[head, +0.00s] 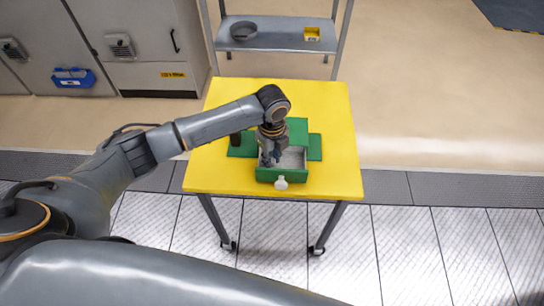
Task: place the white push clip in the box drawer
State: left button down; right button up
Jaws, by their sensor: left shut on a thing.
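The green box (298,128) stands on a yellow table. Its drawer (293,176) is pulled out towards me, with a pale grey inside and a round white knob (281,184) on its front. My left gripper (271,160) points down over the left part of the open drawer, with its fingers at or just above the drawer's inside. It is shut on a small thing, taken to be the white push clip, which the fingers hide. I cannot tell whether it touches the drawer floor. My right gripper is not in view.
The yellow table (335,170) is clear to the right and in front of the box. A dark upright object (235,139) stands at the box's left. Behind is a metal shelf (275,38) with a grey round dish (243,30) and a yellow bin (312,34). Grey cabinets stand at the back left.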

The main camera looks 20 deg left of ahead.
pick_arm(q)
jog(key=c, duration=1.2)
grip_release()
jog(key=shift+f, duration=0.1)
notch_tip(320, 180, up, 12)
jog(key=b, duration=0.1)
